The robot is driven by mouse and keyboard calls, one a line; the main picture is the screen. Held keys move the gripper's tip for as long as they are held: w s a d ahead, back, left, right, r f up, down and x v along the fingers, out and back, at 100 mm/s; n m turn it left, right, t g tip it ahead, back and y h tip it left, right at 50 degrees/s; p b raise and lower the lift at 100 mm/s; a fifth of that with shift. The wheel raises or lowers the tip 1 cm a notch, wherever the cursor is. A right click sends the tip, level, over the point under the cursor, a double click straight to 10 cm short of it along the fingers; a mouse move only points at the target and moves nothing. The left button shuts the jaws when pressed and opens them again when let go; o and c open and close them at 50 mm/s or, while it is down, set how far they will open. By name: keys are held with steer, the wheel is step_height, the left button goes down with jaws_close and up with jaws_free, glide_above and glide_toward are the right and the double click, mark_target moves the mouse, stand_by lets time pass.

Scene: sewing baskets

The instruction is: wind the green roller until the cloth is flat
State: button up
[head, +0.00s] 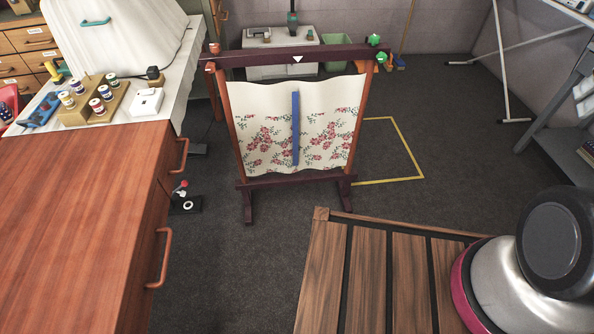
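A dark wooden frame (290,182) stands on the floor ahead, with orange-brown side bars. A cream cloth (262,105) with a pink rose pattern spans it. The cloth's top and bottom edges are wavy, so it looks rippled rather than flat. A blue upright strip (295,128) runs down the cloth's middle. Green knobs (374,40) sit at the frame's top right; a second one shows just below (381,57). A red-orange knob (214,48) is at the top left. A white triangle marks the top beam (330,55). My gripper is out of view; only my arm links show at lower right.
A wooden cabinet (85,215) with protruding handles stands at left, with thread spools (67,99) behind it. A slatted wooden surface (375,285) lies in front of the frame. A small black stand (187,204) is on the floor.

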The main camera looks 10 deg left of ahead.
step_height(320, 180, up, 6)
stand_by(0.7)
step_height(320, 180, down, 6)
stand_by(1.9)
